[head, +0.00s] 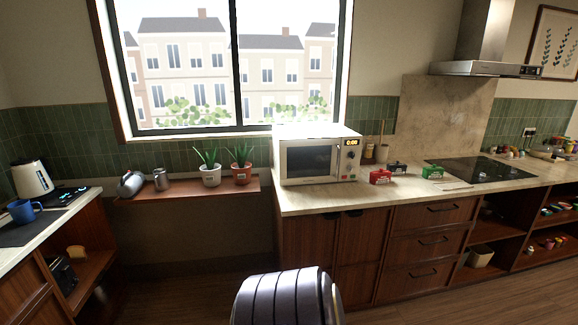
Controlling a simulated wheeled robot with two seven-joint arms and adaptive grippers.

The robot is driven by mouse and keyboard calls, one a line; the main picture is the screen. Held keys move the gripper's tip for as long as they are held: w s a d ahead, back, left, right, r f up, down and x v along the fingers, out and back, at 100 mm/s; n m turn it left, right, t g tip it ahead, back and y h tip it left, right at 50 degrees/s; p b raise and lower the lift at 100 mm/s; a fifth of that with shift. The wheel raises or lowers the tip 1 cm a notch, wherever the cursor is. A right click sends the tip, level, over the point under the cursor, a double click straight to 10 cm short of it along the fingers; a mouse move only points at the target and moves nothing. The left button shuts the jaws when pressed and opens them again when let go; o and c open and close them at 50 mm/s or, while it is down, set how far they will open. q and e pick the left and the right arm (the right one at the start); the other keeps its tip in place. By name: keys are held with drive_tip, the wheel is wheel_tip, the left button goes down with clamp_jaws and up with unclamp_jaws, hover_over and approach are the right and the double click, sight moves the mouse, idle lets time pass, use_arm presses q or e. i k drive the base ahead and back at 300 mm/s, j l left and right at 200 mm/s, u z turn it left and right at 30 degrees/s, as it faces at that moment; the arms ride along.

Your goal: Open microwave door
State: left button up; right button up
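A white microwave (318,156) stands on the left end of the right-hand counter, below the window. Its door (308,161), with a dark glass pane, faces me and looks shut. A control panel (350,160) with a lit display and knobs is on the right of its front. Neither of my grippers is in view. A ribbed grey rounded part, which looks like part of my own body, shows at the bottom middle, well below and apart from the microwave.
Small red (380,177) and green boxes (432,172) sit on the counter (330,198) right of the microwave, before a black cooktop (480,169). Potted plants (211,175) stand on a wooden shelf to its left. Open floor lies before the cabinets.

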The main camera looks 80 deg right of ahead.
sight(334, 142)
drive_tip(key=k+l+z, duration=0.1)
drive_tip(key=z, duration=0.35)
drive_tip(key=l+z, duration=0.1)
drive_tip(key=z, duration=0.35)
drive_tip(key=k+l+z, duration=0.15)
drive_tip(key=z, duration=0.25)
drive_tip(key=l+z, duration=0.15)
drive_tip(key=z, duration=0.3)
drive_tip(key=l+z, duration=0.15)
drive_tip(key=z, duration=0.3)
drive_tip(key=l+z, duration=0.2)
drive_tip(key=z, duration=0.25)
drive_tip(key=l+z, duration=0.15)
drive_tip(key=z, duration=0.3)
drive_tip(key=i+l+z, duration=0.1)
drive_tip(key=z, duration=0.3)
